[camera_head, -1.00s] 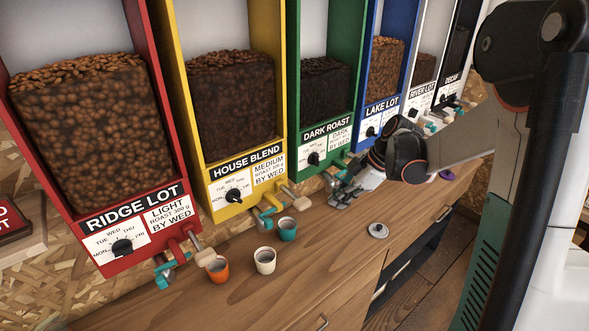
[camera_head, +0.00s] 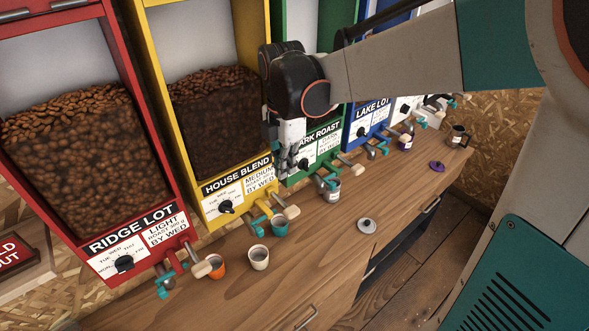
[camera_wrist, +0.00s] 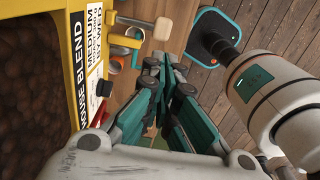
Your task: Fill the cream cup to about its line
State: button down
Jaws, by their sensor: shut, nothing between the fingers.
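The cream cup (camera_head: 259,258) stands upright on the wooden counter, between an orange cup (camera_head: 215,267) and a teal cup (camera_head: 279,227). Its inside looks greyish; I cannot read a line or fill level. The nearest dispensers are red RIDGE LOT (camera_head: 131,243) and yellow HOUSE BLEND (camera_head: 237,187), each with a teal spout and wooden-handled lever. My gripper (camera_head: 284,168) hangs above the counter, in front of the gap between HOUSE BLEND and DARK ROAST, clear of the cups. In the wrist view the teal fingers (camera_wrist: 163,68) are together and hold nothing.
Green DARK ROAST (camera_head: 318,140) and blue LAKE LOT (camera_head: 373,118) continue the row to the right. The front left counter is clear.

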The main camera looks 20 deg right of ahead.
aim_at(287, 213)
jog(key=shift+s, duration=0.1)
notch_tip(287, 213, down, 14)
jog(key=shift+f, duration=0.1)
dwell(0.6)
